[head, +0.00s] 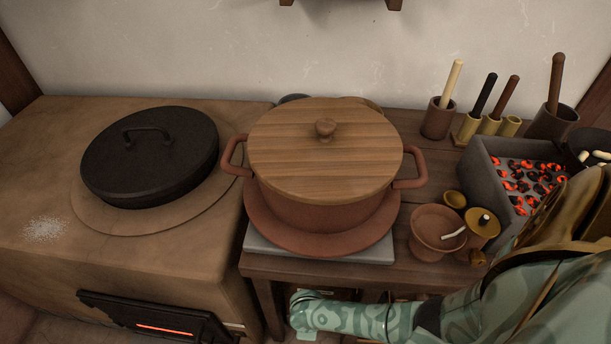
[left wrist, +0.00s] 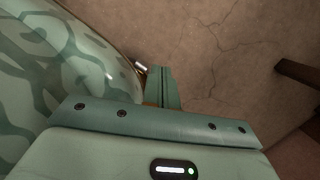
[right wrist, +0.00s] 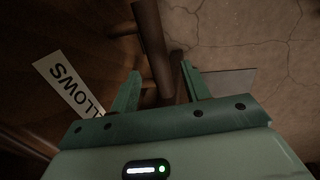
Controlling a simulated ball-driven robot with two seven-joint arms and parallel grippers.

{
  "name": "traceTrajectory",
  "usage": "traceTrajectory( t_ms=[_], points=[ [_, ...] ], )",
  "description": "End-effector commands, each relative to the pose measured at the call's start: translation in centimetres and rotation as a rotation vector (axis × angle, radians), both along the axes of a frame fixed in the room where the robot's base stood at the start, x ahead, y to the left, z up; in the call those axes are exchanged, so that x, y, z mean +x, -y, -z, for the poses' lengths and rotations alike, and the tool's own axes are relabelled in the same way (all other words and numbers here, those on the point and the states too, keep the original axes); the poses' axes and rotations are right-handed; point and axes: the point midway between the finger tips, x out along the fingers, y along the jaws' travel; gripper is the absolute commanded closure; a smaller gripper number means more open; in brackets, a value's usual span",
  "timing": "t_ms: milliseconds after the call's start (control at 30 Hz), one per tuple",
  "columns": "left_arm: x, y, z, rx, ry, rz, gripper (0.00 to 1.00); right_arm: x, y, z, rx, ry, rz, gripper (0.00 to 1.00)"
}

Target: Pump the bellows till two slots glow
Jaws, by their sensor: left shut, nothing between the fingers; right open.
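A dark panel (head: 150,319) on the clay stove's front, at the bottom left of the head view, shows one slot (head: 165,329) glowing orange-red; its lower edge is cut off. A white label (right wrist: 67,86) in the right wrist view, partly hidden, ends in "LLOWS". A brown bar (right wrist: 152,42) reaches down between the fingertips of my right gripper (right wrist: 163,86), which is open; I cannot tell whether they touch. The bellows body is not clearly seen. My left gripper (left wrist: 163,88) is shut and empty over the cracked floor, beside my own patterned body.
A terracotta pot (head: 318,213) with a wooden lid stands on the table (head: 285,270). A black lidded pan (head: 150,165) sits on the stove (head: 60,190). At the right are a coal tray (head: 490,185), a small bowl (head: 437,228) and tool holders (head: 438,118). The table edge overhangs my right forearm.

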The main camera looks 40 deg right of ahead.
Motion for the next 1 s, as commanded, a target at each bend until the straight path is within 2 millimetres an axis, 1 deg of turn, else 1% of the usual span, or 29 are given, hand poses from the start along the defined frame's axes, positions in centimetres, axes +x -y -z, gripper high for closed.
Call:
traceTrajectory(
  t_ms=[33,200,333,500,767,867,900,933,967,1000],
  points=[
    [1.1,0.1,-0.1,0.006,0.008,0.014,1.0,-0.1,0.1,0.9,-0.001,-0.004,0.0,0.53],
    [4.7,0.2,-1.5,0.028,0.038,0.057,1.0,0.1,0.3,2.0,-0.001,-0.002,-0.001,0.53],
    [6.4,0.2,-2.5,0.041,0.052,0.078,1.0,0.3,0.4,2.5,0.0,-0.002,-0.001,0.53],
    [7.5,0.2,-3.2,0.051,0.063,0.091,1.0,0.3,0.4,2.7,0.0,0.0,-0.001,0.53],
    [7.7,0.2,-3.3,0.052,0.065,0.092,1.0,0.4,0.4,2.7,0.0,0.001,0.0,0.53],
    [7.7,0.2,-3.3,0.052,0.065,0.092,1.0,0.4,0.4,2.7,0.0,0.001,0.0,0.78],
    [7.7,0.2,-3.3,0.052,0.065,0.091,1.0,0.4,0.4,2.7,0.0,0.001,0.0,0.89],
    [7.7,0.2,-3.3,0.052,0.065,0.091,1.0,0.4,0.4,2.7,0.0,0.001,0.0,0.98],
    [7.7,0.2,-3.3,0.052,0.065,0.091,1.0,0.4,0.4,2.7,0.001,0.001,0.0,1.0],
    [7.7,0.2,-3.3,0.052,0.065,0.091,1.0,0.4,0.4,2.7,0.001,0.001,0.0,1.0]
  ],
)
